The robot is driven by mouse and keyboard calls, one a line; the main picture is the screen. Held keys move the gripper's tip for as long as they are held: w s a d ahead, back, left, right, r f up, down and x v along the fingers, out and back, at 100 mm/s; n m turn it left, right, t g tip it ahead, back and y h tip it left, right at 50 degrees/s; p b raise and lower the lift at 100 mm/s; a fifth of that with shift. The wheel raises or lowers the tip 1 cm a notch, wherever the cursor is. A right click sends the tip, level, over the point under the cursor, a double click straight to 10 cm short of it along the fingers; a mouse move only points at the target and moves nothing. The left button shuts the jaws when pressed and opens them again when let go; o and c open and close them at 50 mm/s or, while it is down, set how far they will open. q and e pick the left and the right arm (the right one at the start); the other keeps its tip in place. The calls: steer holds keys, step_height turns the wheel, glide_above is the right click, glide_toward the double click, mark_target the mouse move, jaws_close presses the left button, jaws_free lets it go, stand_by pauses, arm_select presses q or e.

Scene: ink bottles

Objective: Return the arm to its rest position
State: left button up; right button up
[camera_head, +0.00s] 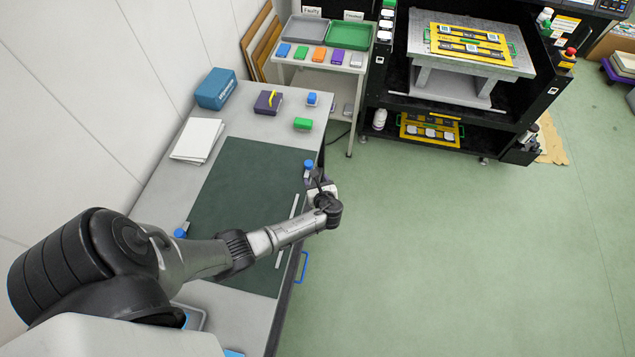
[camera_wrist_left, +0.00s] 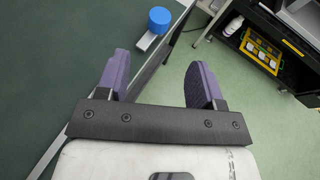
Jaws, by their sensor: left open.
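My left arm reaches from the lower left across the table in the head view. Its gripper (camera_head: 318,184) is by the table's right edge. In the left wrist view the two purple fingers of the gripper (camera_wrist_left: 156,78) are wide apart with nothing between them. A bottle with a blue cap (camera_head: 308,164) stands at the table edge just beyond the gripper. It also shows in the left wrist view (camera_wrist_left: 159,20), ahead of the fingers and apart from them. My right gripper is in neither view.
The dark green mat (camera_head: 240,190) covers much of the table. Another blue cap (camera_head: 180,233) shows beside my arm. Open floor lies to the right.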

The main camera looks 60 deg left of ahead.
arm_select(q)
steer(key=shift+s+d+r, duration=0.2)
steer(key=shift+d+r, duration=0.05)
steer(key=shift+d, duration=0.25)
stand_by(0.4)
